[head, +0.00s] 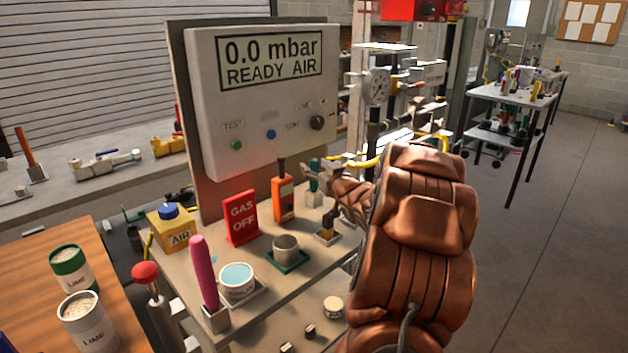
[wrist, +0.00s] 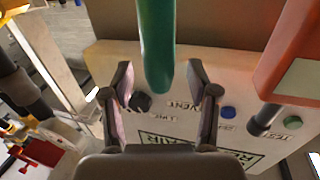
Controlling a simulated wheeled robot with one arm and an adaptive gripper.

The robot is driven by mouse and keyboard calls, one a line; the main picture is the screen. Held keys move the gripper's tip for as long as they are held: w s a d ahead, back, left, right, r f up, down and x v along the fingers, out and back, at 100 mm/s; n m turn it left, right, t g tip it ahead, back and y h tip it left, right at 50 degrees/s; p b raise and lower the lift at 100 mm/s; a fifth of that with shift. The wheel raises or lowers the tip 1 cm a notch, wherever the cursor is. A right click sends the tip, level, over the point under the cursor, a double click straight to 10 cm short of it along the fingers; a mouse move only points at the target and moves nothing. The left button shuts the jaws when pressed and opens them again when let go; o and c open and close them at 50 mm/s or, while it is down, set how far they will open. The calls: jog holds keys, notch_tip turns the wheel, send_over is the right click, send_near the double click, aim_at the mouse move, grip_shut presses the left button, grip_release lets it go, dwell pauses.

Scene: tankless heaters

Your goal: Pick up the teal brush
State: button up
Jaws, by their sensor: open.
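The teal brush (head: 314,166) stands upright in a small light holder (head: 314,196) at the back right of the bench board in the head view. In the wrist view its teal handle (wrist: 156,42) comes down from the top edge, with its rounded end between my finger pads. My gripper (head: 320,178) is open at the brush; its two fingers also show in the wrist view (wrist: 161,72), one on each side of the handle, with gaps visible. The brush's lower part is outside the wrist view.
An orange handheld device (head: 283,199) stands close left of the brush. The red GAS OFF sign (head: 240,218), pink-handled tool (head: 204,272), teal-topped jar (head: 237,281) and metal cup (head: 286,248) stand nearer. The white display panel (head: 265,90) rises behind.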

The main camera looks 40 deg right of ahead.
jog(key=shift+w+d, duration=0.2)
jog(key=shift+w, duration=0.5)
grip_shut()
